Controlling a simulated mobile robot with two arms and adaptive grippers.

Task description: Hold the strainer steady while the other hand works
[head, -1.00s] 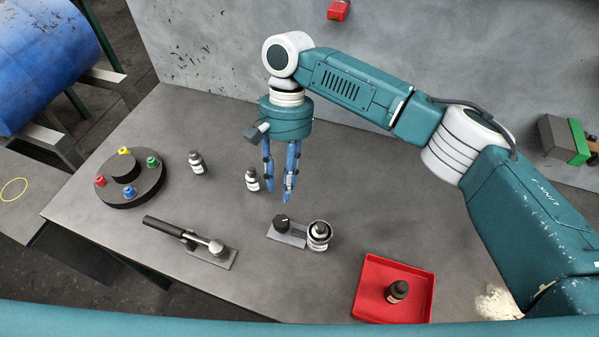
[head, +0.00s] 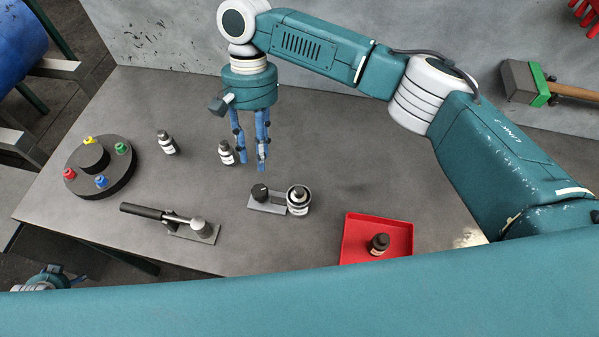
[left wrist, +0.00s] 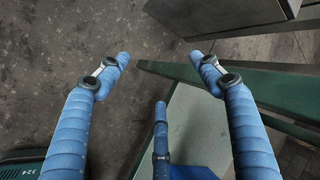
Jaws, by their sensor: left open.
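I cannot tell which thing is the strainer. My left gripper (left wrist: 160,62) is open and empty over the floor, away from the tabletop.
The table's back right is clear.

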